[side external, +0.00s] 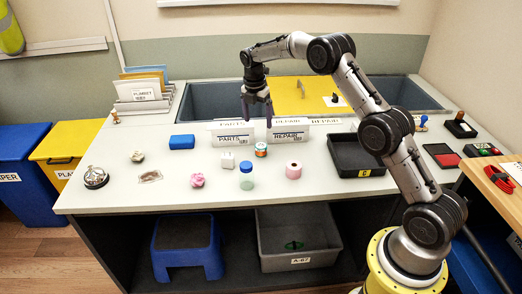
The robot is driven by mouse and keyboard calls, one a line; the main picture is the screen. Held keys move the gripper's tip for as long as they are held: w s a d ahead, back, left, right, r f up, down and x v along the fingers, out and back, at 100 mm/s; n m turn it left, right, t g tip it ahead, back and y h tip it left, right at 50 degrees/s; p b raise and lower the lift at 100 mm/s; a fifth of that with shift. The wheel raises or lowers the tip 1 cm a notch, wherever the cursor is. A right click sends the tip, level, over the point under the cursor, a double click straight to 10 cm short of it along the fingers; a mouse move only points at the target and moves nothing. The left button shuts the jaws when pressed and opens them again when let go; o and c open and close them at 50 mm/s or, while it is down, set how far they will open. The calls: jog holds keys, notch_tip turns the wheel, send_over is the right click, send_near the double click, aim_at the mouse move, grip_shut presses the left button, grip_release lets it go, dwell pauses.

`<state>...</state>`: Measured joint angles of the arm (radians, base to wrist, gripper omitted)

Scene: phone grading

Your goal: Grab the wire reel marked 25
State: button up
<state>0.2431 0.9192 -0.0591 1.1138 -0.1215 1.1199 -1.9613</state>
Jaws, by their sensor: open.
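A small round reel-like piece (261,149) with orange, white and green bands stands on the white counter, just in front of the label boxes. It may be the wire reel, but no number 25 can be read on it. A pink roll (293,170) with a hole in its end lies to its right and nearer the front. My gripper (257,122) points down, open and empty. In the picture it is above the banded piece, apart from it, and in front of the boxes marked PARTS (232,138) and REPAIR (288,136).
A black tray (340,160) stands right, a bell (95,177) far left. A sink (207,100) lies behind. The counter's front strip is mostly clear.

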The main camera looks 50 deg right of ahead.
aim_at(261, 145)
jog(key=f, duration=0.5)
jog(key=d+f, duration=0.1)
jog(key=f, duration=0.1)
jog(key=shift+f, duration=0.25)
jog(key=shift+s+d+f, duration=0.1)
jog(key=shift+f, duration=1.25)
jog(key=shift+s+d+f, duration=0.1)
jog(key=shift+f, duration=1.25)
jog(key=c, duration=1.4)
